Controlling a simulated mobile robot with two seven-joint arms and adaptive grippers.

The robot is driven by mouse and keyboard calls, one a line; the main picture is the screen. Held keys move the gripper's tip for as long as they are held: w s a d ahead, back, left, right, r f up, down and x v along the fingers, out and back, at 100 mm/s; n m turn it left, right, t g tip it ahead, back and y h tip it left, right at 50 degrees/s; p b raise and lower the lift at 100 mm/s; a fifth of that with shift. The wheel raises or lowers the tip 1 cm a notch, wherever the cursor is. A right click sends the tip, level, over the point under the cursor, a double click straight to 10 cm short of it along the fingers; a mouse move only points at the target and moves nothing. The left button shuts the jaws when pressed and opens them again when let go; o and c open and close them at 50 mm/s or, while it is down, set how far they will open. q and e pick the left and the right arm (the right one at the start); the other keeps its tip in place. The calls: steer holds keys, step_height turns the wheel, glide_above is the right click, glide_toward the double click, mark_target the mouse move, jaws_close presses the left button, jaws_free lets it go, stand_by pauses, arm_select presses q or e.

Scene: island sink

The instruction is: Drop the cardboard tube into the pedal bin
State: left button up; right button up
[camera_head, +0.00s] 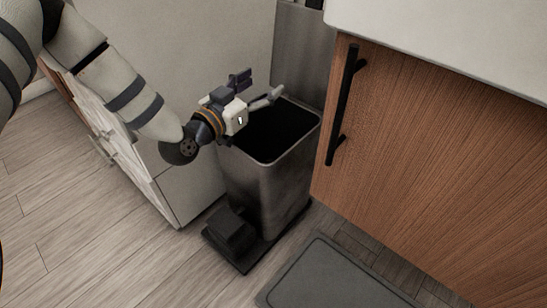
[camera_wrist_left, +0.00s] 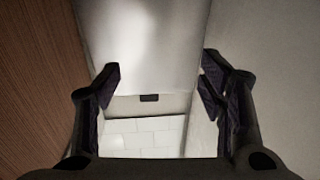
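The pedal bin (camera_head: 272,185) is a tall dark metal box between the cabinets, its top open and its inside black. A grey panel (camera_head: 302,52) stands upright behind its opening and looks like the raised lid. A black pedal block (camera_head: 231,232) is at its front foot. My left gripper (camera_head: 257,91) is above the left side of the bin's opening. In the left wrist view its fingers (camera_wrist_left: 162,82) are spread wide with nothing between them. The cardboard tube is not visible in either view; the bin's depth is too dark to see into. My right gripper is not in view.
A wooden cabinet door (camera_head: 430,160) with a long black handle (camera_head: 342,105) stands close on the bin's right, under a white counter (camera_head: 450,40). A pale cabinet (camera_head: 195,185) is on its left. A grey mat (camera_head: 330,280) lies in front. The wooden floor at left is clear.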

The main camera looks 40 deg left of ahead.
arm_select(q)
steer(key=s, duration=1.2)
steer(key=shift+d+f, duration=0.1)
steer(key=shift+d, duration=0.05)
